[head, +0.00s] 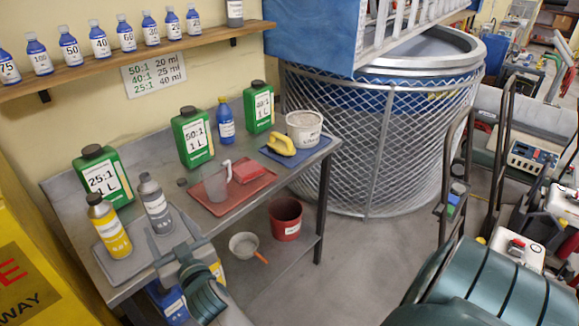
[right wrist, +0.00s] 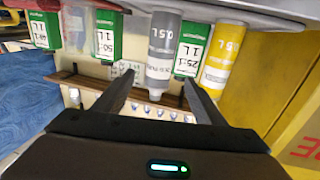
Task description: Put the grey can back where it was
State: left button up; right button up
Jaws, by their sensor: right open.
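The grey can (head: 155,203), labelled 0.5 L, stands upright on a grey mat (head: 122,268) at the near left of the workbench. A yellow can (head: 109,227) stands beside it, to its left. My right gripper (head: 178,248) is open and empty, just in front of the grey can. In the right wrist view, which is upside down, the grey can (right wrist: 161,48) shows between the two spread fingers (right wrist: 158,78), with no finger visibly touching it. The yellow can (right wrist: 220,58) is outside the fingers. My left gripper is not in view.
Green canisters (head: 104,177) stand along the back of the bench (head: 62,188). A red tray (head: 232,190) holds a clear jug (head: 216,183). A blue mat (head: 297,153) carries a white tub (head: 304,129). Small blue bottles line the wall shelf (head: 140,52). A yellow sign (head: 28,270) is at the left.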

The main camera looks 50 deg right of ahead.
jog(key=s+a+f+n+g+y, duration=0.1)
jog(key=s+f+g, duration=0.35)
jog(key=f, duration=0.95)
jog(key=s+a+f+n+g+y, duration=0.1)
jog(key=s+f+n+y, duration=0.1)
jog(key=s+f, duration=0.9)
jog(key=s+a+f+n+g+y, duration=0.1)
jog(key=s+f+g, duration=0.15)
jog(key=f, duration=1.45)
jog(key=s+d+f+g, duration=0.2)
jog(key=s+f, duration=0.7)
jog(key=s, duration=0.2)
jog(key=s+d+f+g, duration=0.2)
jog(key=s+f+g, duration=0.1)
jog(key=s+f, duration=0.6)
jog(key=s+d+f+g, duration=0.2)
jog(key=s+f, duration=0.1)
jog(key=s, duration=0.7)
jog(key=s+d+f+g+h, duration=0.1)
jog(key=s+d+f, duration=0.1)
jog(key=s, duration=0.9)
jog(key=shift+s+d+f+g, duration=0.15)
jog(key=shift+s+f+g, duration=0.05)
jog(key=shift+f+g, duration=0.2)
